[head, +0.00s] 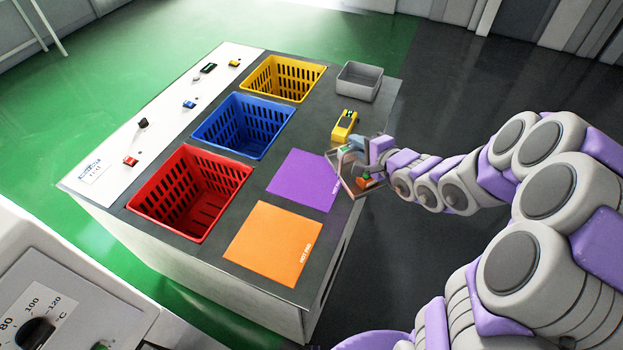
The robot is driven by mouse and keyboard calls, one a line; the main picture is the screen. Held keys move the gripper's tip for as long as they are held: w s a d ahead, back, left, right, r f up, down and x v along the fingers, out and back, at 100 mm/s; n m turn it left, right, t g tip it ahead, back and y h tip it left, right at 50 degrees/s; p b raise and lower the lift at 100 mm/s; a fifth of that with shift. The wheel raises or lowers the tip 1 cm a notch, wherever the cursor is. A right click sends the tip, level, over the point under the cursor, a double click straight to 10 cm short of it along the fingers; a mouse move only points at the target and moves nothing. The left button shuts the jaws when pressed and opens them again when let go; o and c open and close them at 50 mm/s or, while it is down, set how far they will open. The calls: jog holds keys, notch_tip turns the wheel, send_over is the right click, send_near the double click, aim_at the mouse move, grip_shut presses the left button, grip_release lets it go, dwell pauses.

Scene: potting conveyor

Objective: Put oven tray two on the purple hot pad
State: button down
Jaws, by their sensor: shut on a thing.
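My gripper (365,152) is shut on a small tray (345,180) with a thin rim, at the right edge of the worktable. A few small coloured items, green and orange among them, show in or on the tray. No number can be read on it. The purple hot pad (300,178) lies flat on the table, just left of the tray, with nothing on it. The tray is at the pad's right side, tilted in the picture; I cannot tell its height or whether it touches the table. My gripper hides part of the tray.
An orange hot pad (272,243) lies in front of the purple one. Red (160,212), blue (222,142) and yellow (262,84) baskets stand left. A yellow device (345,124) and a grey bin (360,82) are behind. A dial panel (40,300) fills the lower left.

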aim_at(335, 167)
jog(key=shift+n+g+y, duration=0.5)
jog(key=shift+n+y, duration=0.2)
jog(key=a+f, duration=0.1)
jog(key=s+a+f, duration=0.1)
jog(key=a+f, duration=0.1)
jog(key=shift+s+a+f+b, duration=0.35)
jog(key=shift+s+a+f+n+g+y+b, duration=0.2)
jog(key=shift+s+f, duration=0.1)
jog(key=shift+f, duration=0.3)
jog(key=shift+s+a+f+n+g+y+b, duration=0.15)
jog(key=shift+s+f+n, duration=0.1)
jog(key=shift+f, duration=0.35)
jog(key=s+a+f+n+g+y+b, duration=0.1)
jog(key=s+a+f+n+g, duration=0.15)
jog(key=f, duration=0.25)
jog(key=shift+m+t, duration=0.5)
jog(key=w+a+f, duration=0.1)
jog(key=w+a, duration=0.1)
jog(key=w, duration=0.3)
jog(key=w+a+f, duration=0.2)
jog(key=w+a, duration=0.1)
jog(key=w, duration=0.2)
jog(key=w+a+f+b, duration=0.1)
jog(key=w+a+f, duration=0.1)
jog(key=w, duration=0.3)
jog(key=shift+a, duration=0.25)
jog(key=c, duration=1.1)
grip_release()
